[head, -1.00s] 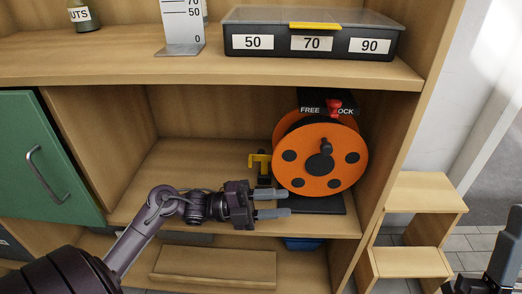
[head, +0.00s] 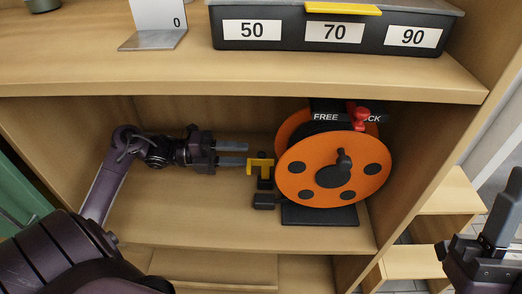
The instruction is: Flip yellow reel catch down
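The orange reel (head: 333,168) stands on a black base (head: 320,215) on the shelf inside the open compartment. The yellow catch (head: 261,163) sits on a small black post just left of the reel. My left gripper (head: 232,154) is inside the compartment, left of the catch. Its two grey fingers point right, parted and empty, with a gap between their tips and the catch. My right gripper (head: 495,235) is only partly in view at the lower right edge, away from the reel. Its finger opening cannot be made out.
A red lever (head: 358,117) sits at the FREE/LOCK label (head: 335,117) above the reel. The upper shelf (head: 190,76) hangs over my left arm and carries a black box (head: 330,33) labelled 50, 70, 90. Wooden steps (head: 445,208) stand at right.

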